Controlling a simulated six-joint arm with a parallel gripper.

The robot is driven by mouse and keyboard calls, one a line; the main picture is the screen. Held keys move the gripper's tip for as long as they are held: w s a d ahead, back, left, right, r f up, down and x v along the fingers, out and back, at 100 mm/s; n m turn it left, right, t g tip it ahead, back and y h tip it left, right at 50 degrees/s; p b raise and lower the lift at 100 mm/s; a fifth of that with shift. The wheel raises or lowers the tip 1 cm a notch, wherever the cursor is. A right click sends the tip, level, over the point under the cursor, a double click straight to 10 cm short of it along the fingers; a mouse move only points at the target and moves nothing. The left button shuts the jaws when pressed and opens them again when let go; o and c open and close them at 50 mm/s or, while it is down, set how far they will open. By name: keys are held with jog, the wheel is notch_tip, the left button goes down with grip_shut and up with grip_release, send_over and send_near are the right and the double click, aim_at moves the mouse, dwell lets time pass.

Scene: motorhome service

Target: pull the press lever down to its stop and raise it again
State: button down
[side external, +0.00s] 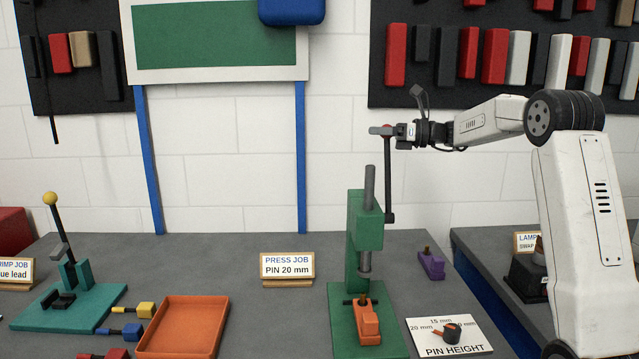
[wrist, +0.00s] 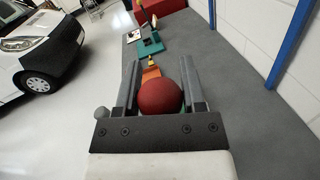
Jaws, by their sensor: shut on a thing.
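The green press (side external: 366,230) stands on the bench with its grey ram (side external: 366,256) above an orange fixture (side external: 367,318). Its dark lever (side external: 389,185) stands upright beside the press head, with a red knob at the top (side external: 380,130). My gripper (side external: 392,134) is at the top of the lever, shut on the red knob. In the wrist view the round red knob (wrist: 160,97) sits between my two grey fingers (wrist: 160,85). The ram's lower end appears apart from the fixture. The knob hides part of the press in the wrist view.
A PRESS JOB sign reading PIN 20 mm (side external: 287,266) stands left of the press. A PIN HEIGHT card (side external: 450,335) and a purple block (side external: 431,263) lie to its right. An orange tray (side external: 183,327) and a teal crimping tool (side external: 68,285) are further left.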

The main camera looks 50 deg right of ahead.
jog(key=s+a+f+n+y, duration=0.1)
jog(key=s+a+f+n, duration=0.1)
jog(key=s+a+n, duration=0.4)
jog(key=s+a+f+n+y, duration=0.1)
jog(key=s+a+f+n, duration=0.1)
jog(key=s+a+n, duration=0.4)
jog(key=shift+s+a+f, duration=0.35)
jog(key=shift+s+a, duration=1.15)
jog(key=shift+s, duration=0.05)
jog(key=shift+c, duration=1)
grip_release()
jog(key=shift+t+y, duration=0.3)
jog(key=shift+s+d, duration=0.1)
jog(key=shift+d, duration=0.05)
jog(key=v, duration=0.7)
jog(key=shift+s, duration=0.2)
jog(key=shift+d, duration=0.15)
